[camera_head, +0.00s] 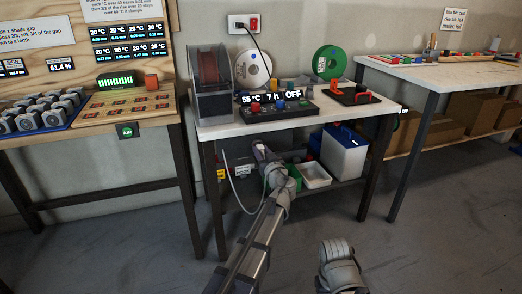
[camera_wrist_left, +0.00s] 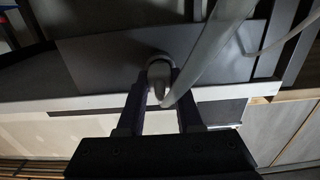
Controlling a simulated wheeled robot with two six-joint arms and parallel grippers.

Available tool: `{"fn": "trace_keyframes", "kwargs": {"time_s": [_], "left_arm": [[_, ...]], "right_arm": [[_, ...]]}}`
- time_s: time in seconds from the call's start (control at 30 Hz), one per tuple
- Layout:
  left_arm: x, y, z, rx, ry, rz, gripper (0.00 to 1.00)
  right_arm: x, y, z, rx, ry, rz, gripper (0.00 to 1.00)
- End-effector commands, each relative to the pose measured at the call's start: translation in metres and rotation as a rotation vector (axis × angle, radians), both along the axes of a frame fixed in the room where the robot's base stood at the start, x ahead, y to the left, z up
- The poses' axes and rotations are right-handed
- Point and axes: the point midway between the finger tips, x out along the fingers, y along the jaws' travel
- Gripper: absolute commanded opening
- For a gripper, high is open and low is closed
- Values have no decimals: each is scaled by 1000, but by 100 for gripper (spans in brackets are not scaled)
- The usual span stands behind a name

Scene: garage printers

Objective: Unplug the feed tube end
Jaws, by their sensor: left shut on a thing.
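In the left wrist view my left gripper (camera_wrist_left: 160,92) is shut on the grey feed tube end (camera_wrist_left: 158,75). The tube end sits against a round dark opening in a grey panel (camera_wrist_left: 100,58); whether it is still seated cannot be told. The pale feed tube (camera_wrist_left: 208,45) curves away up and right. In the head view a thin white tube (camera_head: 232,190) loops below the table.
The middle table (camera_head: 225,131) carries a dark spool box (camera_head: 211,85), a green spool (camera_head: 326,62) and a control panel reading 55 °C. Bins, including a blue and white one (camera_head: 343,152), stand on the shelf beneath. Side tables flank it, with open floor in front.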

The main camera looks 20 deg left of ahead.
Motion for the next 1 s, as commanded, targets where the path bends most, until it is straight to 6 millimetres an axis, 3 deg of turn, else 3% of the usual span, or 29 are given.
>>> {"fn": "trace_keyframes", "kwargs": {"time_s": [0.13,1.0], "left_arm": [[0,0,0,0,0,0,0],[-14,-9,0,0,0,-1,0]], "right_arm": [[0,0,0,0,0,0,50],[0,0,0,0,0,0,50]]}}
